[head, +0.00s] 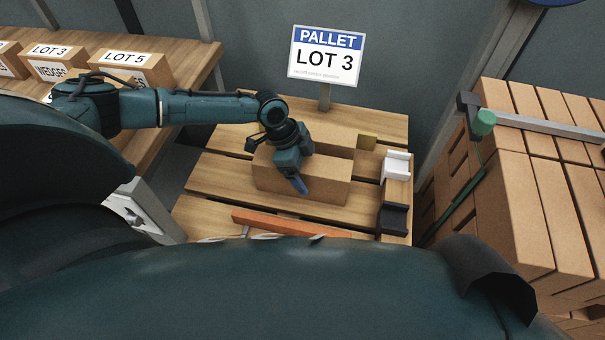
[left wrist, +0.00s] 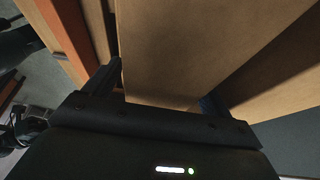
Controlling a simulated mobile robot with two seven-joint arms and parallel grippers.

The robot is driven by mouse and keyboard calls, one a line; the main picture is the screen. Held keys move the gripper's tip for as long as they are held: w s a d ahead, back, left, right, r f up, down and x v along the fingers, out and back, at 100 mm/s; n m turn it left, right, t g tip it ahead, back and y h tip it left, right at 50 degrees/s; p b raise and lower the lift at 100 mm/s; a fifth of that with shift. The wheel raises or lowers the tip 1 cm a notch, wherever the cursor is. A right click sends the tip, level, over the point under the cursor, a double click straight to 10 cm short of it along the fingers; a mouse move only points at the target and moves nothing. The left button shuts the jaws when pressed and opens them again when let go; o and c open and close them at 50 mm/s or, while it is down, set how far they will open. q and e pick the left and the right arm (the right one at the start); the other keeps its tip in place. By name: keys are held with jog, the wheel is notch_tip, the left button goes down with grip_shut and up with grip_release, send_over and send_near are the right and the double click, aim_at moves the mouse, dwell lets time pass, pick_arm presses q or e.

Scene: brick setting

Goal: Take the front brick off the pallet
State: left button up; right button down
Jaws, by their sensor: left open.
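The front brick (head: 325,188), a tan-brown block, lies on the slatted wooden pallet (head: 225,172). Another tan brick (head: 335,140) lies right behind it. My left gripper (head: 299,184) comes down over the front brick near its middle, hiding part of its top and front. In the left wrist view a broad brown brick face (left wrist: 170,55) fills the space ahead of the open jaws (left wrist: 160,88), with one finger toward each side of it. I cannot tell whether the fingers touch it. My right gripper is not in view.
A "PALLET LOT 3" sign (head: 327,54) stands behind the pallet. White (head: 397,166) and black (head: 393,219) holders stand at its right side, an orange bar (head: 290,222) at its front. Stacked bricks (head: 515,190) stand right. Labelled boxes (head: 125,68) sit on a left table.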

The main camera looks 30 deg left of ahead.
pick_arm(q)
grip_shut()
jog(key=shift+w+r, duration=0.1)
jog(key=shift+r, duration=0.1)
dwell(0.8)
